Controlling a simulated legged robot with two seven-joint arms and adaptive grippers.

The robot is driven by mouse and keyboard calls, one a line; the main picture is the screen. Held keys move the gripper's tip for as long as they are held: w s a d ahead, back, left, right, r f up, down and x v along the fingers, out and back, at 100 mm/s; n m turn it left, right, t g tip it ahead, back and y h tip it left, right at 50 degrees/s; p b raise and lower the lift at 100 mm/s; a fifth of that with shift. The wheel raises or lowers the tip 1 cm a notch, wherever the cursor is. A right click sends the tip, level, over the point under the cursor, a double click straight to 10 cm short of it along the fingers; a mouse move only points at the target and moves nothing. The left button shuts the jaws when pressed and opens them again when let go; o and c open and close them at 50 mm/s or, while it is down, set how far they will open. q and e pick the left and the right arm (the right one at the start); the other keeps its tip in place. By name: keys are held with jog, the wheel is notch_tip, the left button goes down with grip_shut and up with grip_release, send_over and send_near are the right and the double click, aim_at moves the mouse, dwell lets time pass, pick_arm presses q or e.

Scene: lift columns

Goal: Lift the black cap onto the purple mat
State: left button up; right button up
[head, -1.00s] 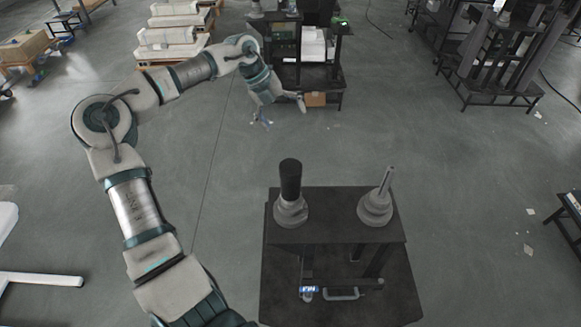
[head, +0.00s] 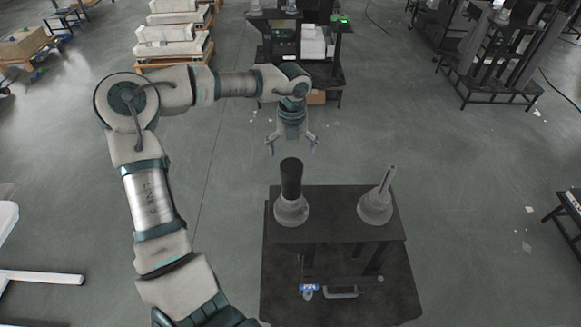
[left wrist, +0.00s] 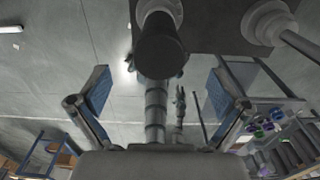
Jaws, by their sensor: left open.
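The black cap (head: 291,179) is a dark upright cylinder on the left grey post base (head: 291,211) of a dark stand. In the left wrist view the black cap (left wrist: 160,48) shows at the top centre, between the directions of the two fingers. My left gripper (head: 292,146) is open and empty, just beyond and above the cap, pointing down toward it in the head view. Its spread fingers frame the left wrist view (left wrist: 159,78). I see no contact with the cap. I cannot make out a purple mat. My right gripper is not in view.
A second grey base with a thin bare rod (head: 376,205) stands at the right of the same dark stand top (head: 335,230). Below it is a lower shelf (head: 290,285) with a small blue-and-white item (head: 309,290). A dark cart (head: 300,70) stands behind.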

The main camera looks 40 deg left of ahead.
aim_at(291, 165)
pick_arm(q)
jog(key=f, duration=0.3)
jog(key=f+p, duration=0.1)
jog(key=f, duration=0.1)
jog(key=shift+s+d, duration=0.3)
jog(key=shift+a+f, duration=0.15)
jog(key=shift+f, duration=0.1)
jog(key=c, duration=1.4)
